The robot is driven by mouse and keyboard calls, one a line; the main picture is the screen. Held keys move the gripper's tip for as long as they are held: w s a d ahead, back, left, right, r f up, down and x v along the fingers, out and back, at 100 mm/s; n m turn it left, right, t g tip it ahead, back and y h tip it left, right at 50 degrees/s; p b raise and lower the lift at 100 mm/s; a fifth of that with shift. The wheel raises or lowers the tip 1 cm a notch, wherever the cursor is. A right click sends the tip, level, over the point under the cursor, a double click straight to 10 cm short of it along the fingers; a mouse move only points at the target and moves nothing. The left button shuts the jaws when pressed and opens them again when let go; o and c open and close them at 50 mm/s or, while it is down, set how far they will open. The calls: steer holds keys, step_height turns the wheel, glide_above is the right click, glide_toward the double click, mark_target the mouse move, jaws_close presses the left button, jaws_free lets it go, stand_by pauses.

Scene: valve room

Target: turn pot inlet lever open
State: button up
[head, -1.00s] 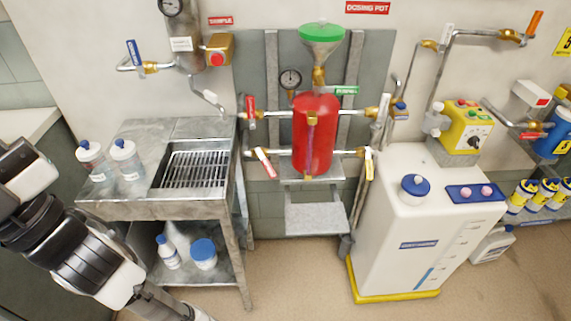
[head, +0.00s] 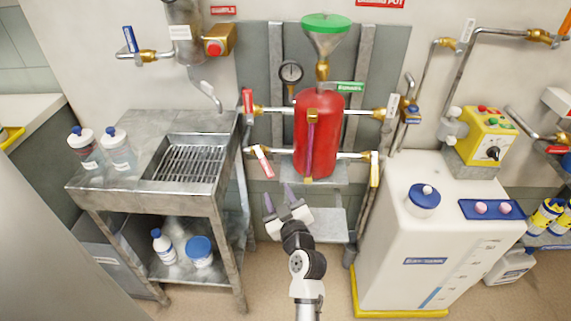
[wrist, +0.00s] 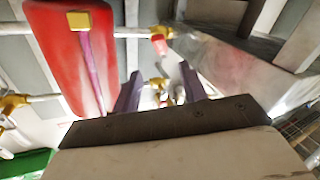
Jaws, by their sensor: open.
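The red dosing pot (head: 318,130) hangs on the wall panel under a green-rimmed funnel (head: 326,38); it also fills the upper left of the wrist view (wrist: 60,40). Left of it are an upper red lever (head: 248,102) and a lower red-and-white lever (head: 263,163). I cannot read which is the inlet. My gripper (head: 279,198) is open and empty, below the lower-left lever and apart from it. Its two purple fingers (wrist: 160,88) point upward.
A steel sink bench (head: 150,200) with bottles stands left. A white tank (head: 440,230) stands right in a yellow tray. A grey step shelf (head: 328,224) is below the pot, close to my gripper. Pipes cross the wall panel beside the pot.

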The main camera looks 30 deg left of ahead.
mark_target(266, 167)
steer(key=p+x, duration=0.4)
steer(key=x, duration=0.8)
steer(key=shift+w+a+r, duration=0.15)
steer(key=shift+a, duration=0.15)
steer(key=shift+w+a, duration=0.35)
steer(key=shift+a, duration=0.05)
steer(key=shift+c, duration=0.4)
jaws_close()
